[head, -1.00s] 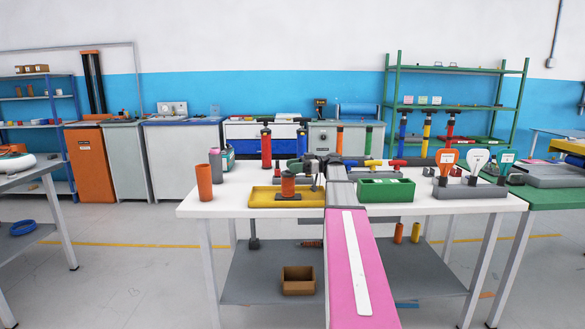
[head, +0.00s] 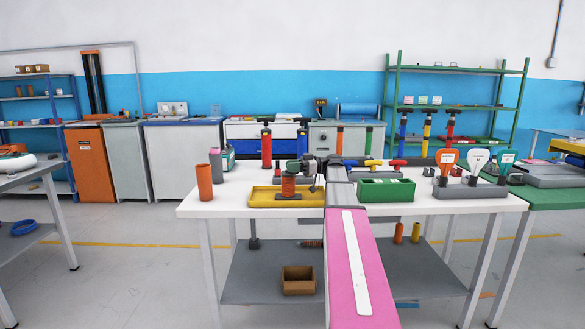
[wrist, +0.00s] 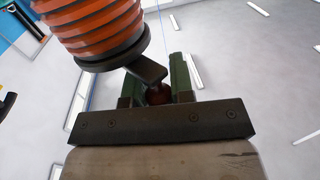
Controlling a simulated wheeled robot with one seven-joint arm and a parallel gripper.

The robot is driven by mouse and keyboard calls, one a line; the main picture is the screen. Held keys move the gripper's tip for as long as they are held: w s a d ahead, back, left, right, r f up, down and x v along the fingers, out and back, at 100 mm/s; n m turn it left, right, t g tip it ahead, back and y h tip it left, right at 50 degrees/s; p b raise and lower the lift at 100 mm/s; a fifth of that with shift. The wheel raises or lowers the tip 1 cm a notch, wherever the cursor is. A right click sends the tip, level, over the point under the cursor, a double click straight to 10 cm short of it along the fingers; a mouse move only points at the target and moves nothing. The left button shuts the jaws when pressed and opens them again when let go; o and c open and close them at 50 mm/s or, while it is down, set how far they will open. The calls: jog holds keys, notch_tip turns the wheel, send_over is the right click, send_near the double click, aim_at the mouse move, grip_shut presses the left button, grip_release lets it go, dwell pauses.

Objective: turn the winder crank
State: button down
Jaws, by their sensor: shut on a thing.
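The winder is an orange ribbed spool (head: 288,184) on a dark round base, standing in a yellow tray (head: 260,198) on the white table. In the wrist view the spool (wrist: 95,28) is at the upper left, with a black rim. A short black crank arm (wrist: 146,70) runs from this rim to a dark red knob (wrist: 158,95). My gripper (wrist: 155,82) is shut on the knob, with one green finger on each side.
A green bin (head: 386,190) stands right of my arm. An orange cylinder (head: 204,182) stands at the table's left end. A grey rack (head: 470,192) holds orange, white and green paddles at the right.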

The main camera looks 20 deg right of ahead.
jog(key=shift+w+a+m+t+h, duration=0.3)
jog(key=shift+a+m+t+h, duration=0.3)
jog(key=shift+m+t+h, duration=2.05)
jog(key=shift+w+a+m+t+h, duration=0.25)
jog(key=shift+a+m+t+h, duration=0.35)
jog(key=shift+m+t+h, duration=2)
jog(key=shift+w+a+m+t+h, duration=0.3)
jog(key=shift+a+m+t+h, duration=0.3)
jog(key=shift+m+t+h, duration=2)
jog(key=shift+w+m+g+h, duration=0.2)
jog(key=shift+m+h, duration=0.25)
jog(key=shift+h, duration=0.9)
jog(key=c, duration=1)
grip_release()
jog(key=shift+s, duration=0.15)
jog(key=s, duration=1)
jog(key=shift+s+a, duration=0.15)
jog(key=shift+s, duration=0.15)
